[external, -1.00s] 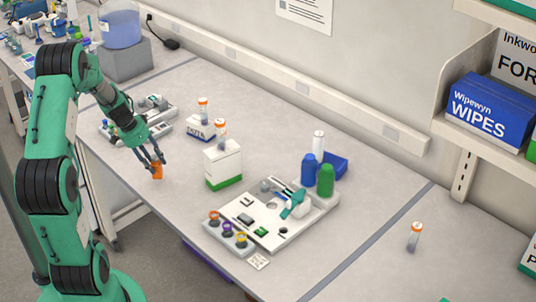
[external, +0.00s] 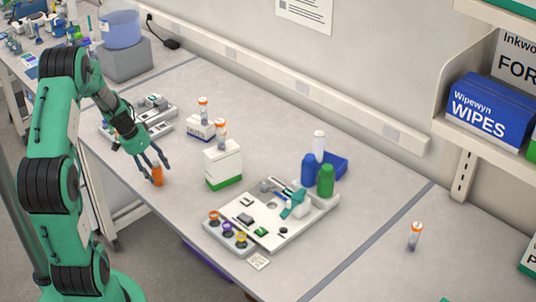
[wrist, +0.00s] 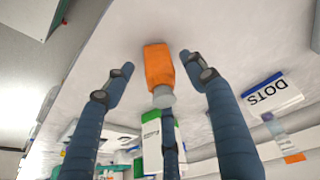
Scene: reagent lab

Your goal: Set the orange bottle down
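The orange bottle (external: 157,177) stands upright on the bench near its front left edge. It also shows in the wrist view (wrist: 159,68), between and beyond the fingers, with a pale grey end towards the camera. My gripper (external: 156,173) is open around the bottle's upper part in the external view. In the wrist view my gripper's fingers (wrist: 156,70) are spread, with clear gaps on both sides of the bottle. A third finger rises from the bottom of that view, below the bottle.
A white and green box (external: 223,165) with an orange-capped vial (external: 221,133) on top stands right of the gripper. A low white box (external: 200,127) stands behind. A white tray (external: 262,240) with parts lies further right. Bench around the bottle is clear.

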